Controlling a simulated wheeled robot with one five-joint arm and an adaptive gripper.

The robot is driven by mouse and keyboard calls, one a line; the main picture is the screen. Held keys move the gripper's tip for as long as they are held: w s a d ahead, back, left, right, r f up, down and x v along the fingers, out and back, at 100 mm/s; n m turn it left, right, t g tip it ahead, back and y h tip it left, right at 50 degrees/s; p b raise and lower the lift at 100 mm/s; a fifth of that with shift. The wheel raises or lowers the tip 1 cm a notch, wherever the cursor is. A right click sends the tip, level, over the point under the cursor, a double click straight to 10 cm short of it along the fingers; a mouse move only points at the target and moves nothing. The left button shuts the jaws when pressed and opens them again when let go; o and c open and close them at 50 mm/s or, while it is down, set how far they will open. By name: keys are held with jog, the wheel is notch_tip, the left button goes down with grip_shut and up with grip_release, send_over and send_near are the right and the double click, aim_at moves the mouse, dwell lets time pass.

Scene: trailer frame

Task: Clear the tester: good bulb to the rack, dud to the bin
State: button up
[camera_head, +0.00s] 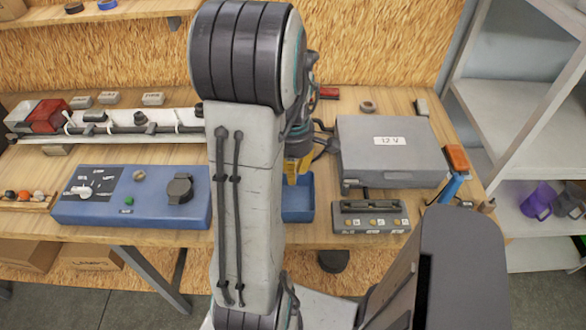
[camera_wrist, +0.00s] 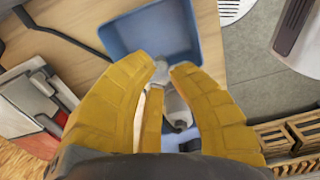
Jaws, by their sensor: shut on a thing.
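My gripper (camera_wrist: 167,70) is shut on a small pale, glassy thing (camera_wrist: 161,73), which looks like a bulb; the fingers hide much of it. In the head view my gripper (camera_head: 298,172) is partly behind my arm, over or beside the blue bin (camera_head: 300,208). In the wrist view the blue bin (camera_wrist: 196,45) lies just beyond the fingertips, and its visible floor is bare. A small wooden rack (camera_head: 22,206) holding several bulbs is at the far left.
A grey 12 V box (camera_head: 385,165) and a grey labelled block (camera_head: 370,222) stand right of the bin. A light board (camera_head: 115,138) with red and white lamps lies behind the tester. Shelves (camera_head: 520,90) stand at the right.

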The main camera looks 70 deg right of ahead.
aim_at(294, 203)
jog(key=shift+d+m, duration=0.45)
jog(key=shift+m, duration=0.35)
jog(key=shift+f+m, duration=0.1)
jog(key=shift+m, duration=0.3)
jog(key=shift+f, duration=0.2)
jog(key=shift+f+b, duration=4)
jog(key=shift+f, duration=0.55)
jog(key=shift+f, duration=0.1)
jog(key=o, duration=1.3)
